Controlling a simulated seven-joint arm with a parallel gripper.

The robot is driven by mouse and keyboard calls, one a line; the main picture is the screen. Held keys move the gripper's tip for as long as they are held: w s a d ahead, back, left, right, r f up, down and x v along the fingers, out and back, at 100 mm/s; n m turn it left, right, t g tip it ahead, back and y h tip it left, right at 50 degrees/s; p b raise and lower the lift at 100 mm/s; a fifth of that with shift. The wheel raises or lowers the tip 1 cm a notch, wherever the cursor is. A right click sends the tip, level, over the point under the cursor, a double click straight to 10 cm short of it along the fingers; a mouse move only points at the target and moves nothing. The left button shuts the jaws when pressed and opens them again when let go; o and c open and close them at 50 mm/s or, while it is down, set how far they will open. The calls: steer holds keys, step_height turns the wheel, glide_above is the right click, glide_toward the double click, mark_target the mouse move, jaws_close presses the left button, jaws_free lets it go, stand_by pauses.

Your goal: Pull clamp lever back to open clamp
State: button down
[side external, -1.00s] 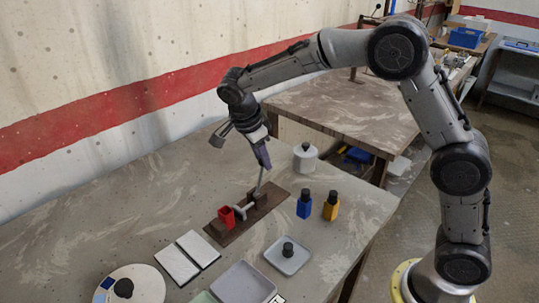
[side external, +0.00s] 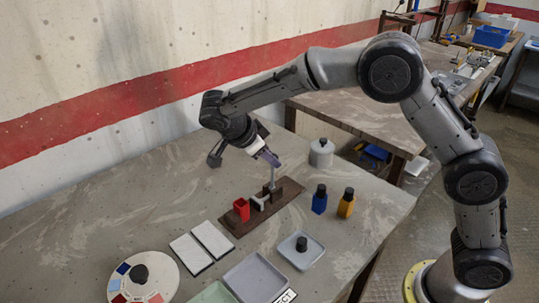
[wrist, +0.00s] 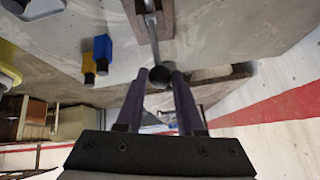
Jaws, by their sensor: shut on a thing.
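The clamp (side external: 259,201) is a small grey metal fixture on a dark brown base board (side external: 284,200) on the table. Its lever (side external: 273,178) stands nearly upright, and its shaft (wrist: 153,40) also shows in the wrist view. My gripper (side external: 270,157) is at the lever's top, with the hand tilted. In the wrist view, its two dark fingers (wrist: 162,88) are shut on the lever's dark round knob (wrist: 162,77). A red block (side external: 241,208) stands at the left end of the board. The clamp's jaw contact is too small to tell.
In front are two white tiles (side external: 191,254), a small tray with a black knob (side external: 301,250), larger trays and a round palette (side external: 126,283). The left tabletop is clear.

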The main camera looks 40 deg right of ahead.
steer(key=shift+a, duration=0.15)
steer(key=c, duration=0.5)
jaws_free()
steer(key=shift+c, duration=0.2)
steer(key=shift+r, duration=0.1)
steer(key=v, duration=1.3)
steer(key=shift+a+r, duration=0.25)
steer(key=shift+d, duration=0.1)
